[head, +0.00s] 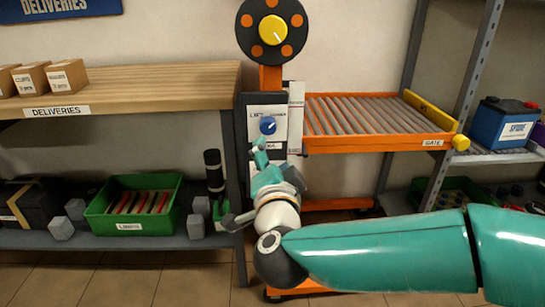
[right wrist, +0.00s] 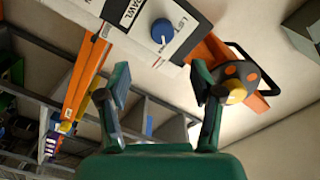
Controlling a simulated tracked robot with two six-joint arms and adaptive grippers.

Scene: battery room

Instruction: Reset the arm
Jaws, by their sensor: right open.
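My right arm comes in from the right in the head view, and my right gripper (head: 262,160) is in front of the lift post's white panel, just below its blue knob (head: 267,125). In the right wrist view the right gripper (right wrist: 160,85) has its two fingers wide apart with nothing between them. The blue knob (right wrist: 162,31) on the white panel (right wrist: 160,20) lies beyond the fingertips, apart from them. My left gripper does not show.
An orange roller conveyor (head: 350,117) with a yellow gate bar (head: 430,117) stands right of the post. A wooden deliveries shelf (head: 150,85) with cardboard boxes (head: 67,76) is at left. Below are a green bin (head: 130,207) and grey blocks. A blue battery (head: 503,123) sits on the right rack.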

